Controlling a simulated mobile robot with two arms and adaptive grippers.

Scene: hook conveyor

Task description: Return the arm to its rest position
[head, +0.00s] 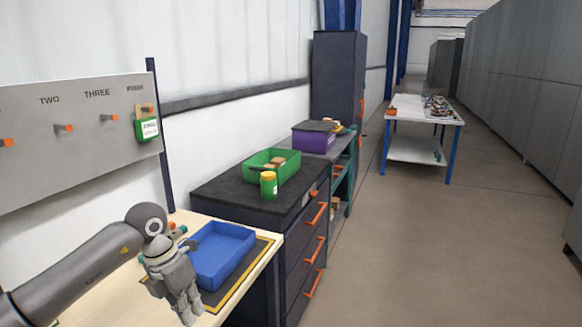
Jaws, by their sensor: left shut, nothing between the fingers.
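My left arm (82,268) comes in from the lower left and reaches over the light wooden bench. My left gripper (190,316) points down beside the blue tray, to its left. It is shut with nothing in it. My right gripper is not in view. The blue tray (236,256) is empty as far as I see and lies on a dark mat (262,247) with a yellow border. A green and white item (148,129) hangs at the FOUR hook on the grey board (70,160). The hooks under TWO (64,127) and THREE (110,118) are bare.
A purple bin (314,140) stands behind. A white table (425,113) is farther off. The floor (440,250) at right is clear.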

